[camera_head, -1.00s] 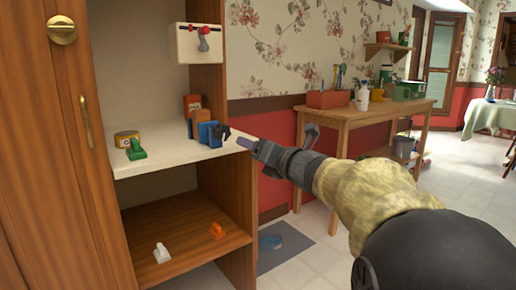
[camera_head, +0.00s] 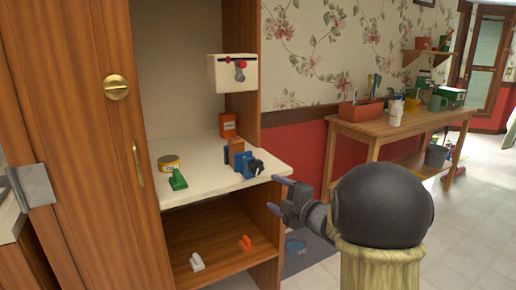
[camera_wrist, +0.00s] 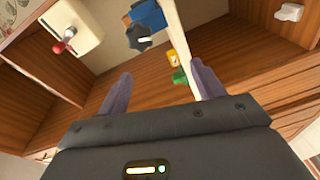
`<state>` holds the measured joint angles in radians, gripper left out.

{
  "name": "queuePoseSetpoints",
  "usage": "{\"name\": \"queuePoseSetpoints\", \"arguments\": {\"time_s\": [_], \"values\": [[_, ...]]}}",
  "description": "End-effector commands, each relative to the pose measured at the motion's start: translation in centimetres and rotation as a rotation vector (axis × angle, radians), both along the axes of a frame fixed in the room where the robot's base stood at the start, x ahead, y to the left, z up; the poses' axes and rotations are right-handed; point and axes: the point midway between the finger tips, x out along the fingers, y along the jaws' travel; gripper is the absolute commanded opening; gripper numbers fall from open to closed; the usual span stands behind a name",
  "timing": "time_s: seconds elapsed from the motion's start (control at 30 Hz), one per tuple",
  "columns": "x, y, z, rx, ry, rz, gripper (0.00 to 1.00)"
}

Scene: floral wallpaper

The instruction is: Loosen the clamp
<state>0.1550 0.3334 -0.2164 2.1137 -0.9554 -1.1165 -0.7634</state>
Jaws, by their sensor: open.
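The clamp (camera_head: 244,163) looks like a blue body with a dark knob, standing at the front right of the cream shelf (camera_head: 205,190). In the wrist view the clamp (camera_wrist: 147,16) is at the top, its dark knob facing me. My gripper (camera_head: 276,194) is open and empty, in front of and to the right of the shelf edge, below and apart from the clamp. In the wrist view my gripper (camera_wrist: 162,72) shows two spread fingers with nothing between them at their tips.
A white box with a red lever (camera_head: 232,73) hangs above. A wooden table (camera_head: 375,130) is right; the floor between is partly clear.

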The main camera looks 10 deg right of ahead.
Motion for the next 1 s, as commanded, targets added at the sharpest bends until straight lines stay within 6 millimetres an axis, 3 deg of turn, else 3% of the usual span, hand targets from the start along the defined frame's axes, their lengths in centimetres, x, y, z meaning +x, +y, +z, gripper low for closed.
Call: {"name": "queuePoseSetpoints", "arguments": {"time_s": [0.03,0.7,1.0], "values": [[0.0,-0.1,1.0,0.076,0.042,-0.005,0.68],[-2.9,-1.7,2.8,1.135,0.459,-0.122,0.68],[-4.2,-2.4,2.9,1.405,0.529,-0.16,0.68]]}}
